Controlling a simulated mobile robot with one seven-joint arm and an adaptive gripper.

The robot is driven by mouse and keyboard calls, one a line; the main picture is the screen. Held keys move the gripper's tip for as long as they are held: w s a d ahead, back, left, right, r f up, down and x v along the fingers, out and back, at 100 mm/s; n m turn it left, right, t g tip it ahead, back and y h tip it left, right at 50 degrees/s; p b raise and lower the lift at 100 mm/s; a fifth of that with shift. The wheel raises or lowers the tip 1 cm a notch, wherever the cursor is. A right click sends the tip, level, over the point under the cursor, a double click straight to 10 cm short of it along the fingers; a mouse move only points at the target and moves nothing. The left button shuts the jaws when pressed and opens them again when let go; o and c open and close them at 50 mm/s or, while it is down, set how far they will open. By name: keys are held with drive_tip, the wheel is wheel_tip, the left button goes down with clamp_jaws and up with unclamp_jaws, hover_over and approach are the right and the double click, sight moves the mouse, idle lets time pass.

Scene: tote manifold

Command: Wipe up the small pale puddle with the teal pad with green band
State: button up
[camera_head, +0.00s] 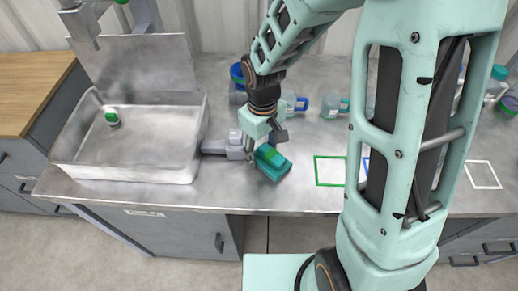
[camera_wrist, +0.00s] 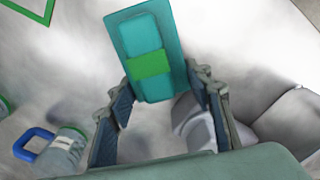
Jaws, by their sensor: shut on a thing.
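The teal pad with green band (camera_head: 273,163) is at my gripper (camera_head: 269,146), close over the metal counter right of the sink. In the wrist view the pad (camera_wrist: 138,30) lies between the two fingers of my gripper (camera_wrist: 160,84), with its green band near the fingertips. My gripper is shut on the pad, which juts out beyond the fingertips. Whether the pad touches the counter I cannot tell. I cannot make out the small pale puddle on the mottled grey counter in either view.
A sink basin (camera_head: 130,182) holds a small green-topped item (camera_head: 112,118). A grey fitting (camera_head: 228,147) stands between the sink and the pad. A green square outline (camera_head: 331,184) and a white one (camera_head: 483,186) mark the counter. Mugs and jars, one blue-handled (camera_wrist: 66,148), stand behind.

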drive_tip(key=shift+d+f, duration=0.1)
drive_tip(key=shift+d, duration=0.1)
drive_tip(key=shift+r+p, duration=0.4)
drive_tip(key=shift+r, duration=0.05)
drive_tip(key=shift+d+r+p, duration=0.15)
drive_tip(key=shift+r+p, duration=1.85)
drive_tip(key=shift+r, duration=0.55)
drive_tip(key=shift+r, duration=0.15)
drive_tip(key=shift+r+p, duration=1.15)
drive_tip(key=shift+r, duration=0.2)
